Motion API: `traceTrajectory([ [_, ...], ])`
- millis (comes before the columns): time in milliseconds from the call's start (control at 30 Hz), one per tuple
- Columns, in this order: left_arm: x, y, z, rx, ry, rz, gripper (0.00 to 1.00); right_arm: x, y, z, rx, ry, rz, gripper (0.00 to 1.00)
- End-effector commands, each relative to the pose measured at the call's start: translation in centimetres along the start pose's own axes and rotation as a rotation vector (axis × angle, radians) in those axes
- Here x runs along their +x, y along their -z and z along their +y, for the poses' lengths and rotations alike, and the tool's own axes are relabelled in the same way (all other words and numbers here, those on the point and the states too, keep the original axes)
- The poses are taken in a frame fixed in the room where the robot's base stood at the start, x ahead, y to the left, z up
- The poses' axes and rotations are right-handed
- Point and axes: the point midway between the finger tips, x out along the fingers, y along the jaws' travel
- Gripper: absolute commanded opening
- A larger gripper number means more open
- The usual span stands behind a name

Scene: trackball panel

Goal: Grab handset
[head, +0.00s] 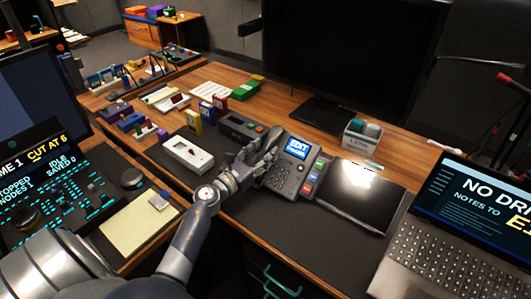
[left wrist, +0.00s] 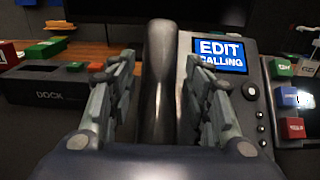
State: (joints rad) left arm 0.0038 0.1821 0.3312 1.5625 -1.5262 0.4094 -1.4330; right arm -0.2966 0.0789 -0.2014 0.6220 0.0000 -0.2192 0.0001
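A dark grey desk phone (head: 284,179) stands on the black desk mat, its lit screen reading "EDIT CALLING" (left wrist: 220,56). Its dark handset (left wrist: 160,75) runs upright through the middle of the left wrist view, along the left side of the phone. My left gripper (head: 262,150) is at the phone's left side in the head view and covers much of the handset there. In the left wrist view its fingers (left wrist: 161,78) are open, one on each side of the handset, with narrow gaps visible. My right gripper is not in view.
A black dock (head: 241,128) lies behind the gripper, and a white device (head: 187,154) lies to its left. Coloured buttons (head: 314,177) line the phone's right side, beside a dark glossy panel (head: 355,196). A laptop (head: 450,235) stands at the right.

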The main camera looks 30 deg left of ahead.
Motion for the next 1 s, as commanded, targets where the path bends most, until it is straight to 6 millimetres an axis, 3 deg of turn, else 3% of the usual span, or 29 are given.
traceTrajectory([
  [33, 0.0, 0.0, 0.0, 0.0, 0.0, 0.0, 0.27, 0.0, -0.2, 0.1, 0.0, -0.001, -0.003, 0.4],
  [167, 0.0, 0.0, 0.0, 0.0, 0.0, 0.0, 0.0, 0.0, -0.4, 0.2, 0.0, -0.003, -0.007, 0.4],
  [567, 0.0, -0.5, 0.1, 0.003, 0.0, -0.001, 0.0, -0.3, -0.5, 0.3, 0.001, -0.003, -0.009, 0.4],
  [833, 0.0, -4.0, 0.1, 0.006, 0.001, -0.002, 0.0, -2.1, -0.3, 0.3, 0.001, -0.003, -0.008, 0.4],
  [1000, -2.8, -3.8, -2.0, -0.001, 0.002, 0.003, 0.0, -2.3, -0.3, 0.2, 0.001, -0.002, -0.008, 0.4],
])
